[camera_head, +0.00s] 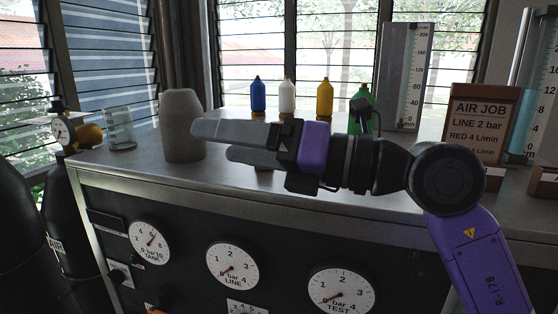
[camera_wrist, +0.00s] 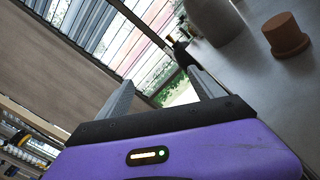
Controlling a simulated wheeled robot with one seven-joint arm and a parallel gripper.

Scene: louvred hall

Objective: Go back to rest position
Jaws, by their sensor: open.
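My gripper (camera_head: 240,144) reaches leftward over the grey bench top (camera_head: 110,160) in the head view. Its two grey fingers stand apart, with nothing visible between them. The fingers also show apart in the wrist view (camera_wrist: 160,90). The upper finger's tip is close to a grey rounded cylinder (camera_head: 182,127) on the bench; I cannot tell whether they touch. My purple forearm comes up from the lower right.
Blue (camera_head: 258,95), white (camera_head: 287,96), yellow (camera_head: 324,98) and green (camera_head: 361,108) bottles stand at the back. A glass beaker (camera_head: 119,130) is at left. An AIR JOB board (camera_head: 481,122) stands at right. A brown stopper (camera_wrist: 286,36) sits on the bench. Gauges (camera_head: 232,265) line the front.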

